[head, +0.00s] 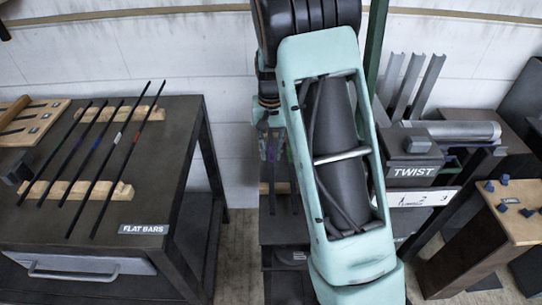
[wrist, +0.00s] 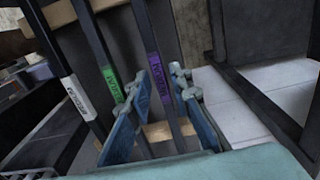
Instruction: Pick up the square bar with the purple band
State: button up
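The square bar with the purple band (wrist: 159,76) stands out in the wrist view, sloping down between the two blue fingers of my gripper (wrist: 161,82). The fingers are apart, one on each side of the bar; I see no clear contact. Whether the bar is fully within their depth I cannot tell. A bar with a green band (wrist: 112,84) lies just left of the left finger, and a bar with a white band (wrist: 74,98) lies further left. In the head view my arm hides most of this rack and the gripper.
Wooden supports (wrist: 158,131) hold the bars. In the head view a dark table (head: 180,125) labelled FLAT BARS carries several thin bars at left. A TWIST machine (head: 413,168) stands right of my arm. A dark frame (wrist: 218,45) is right of the gripper.

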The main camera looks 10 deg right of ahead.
grip_shut()
jog(key=shift+w+r, duration=0.1)
jog(key=shift+r, duration=0.05)
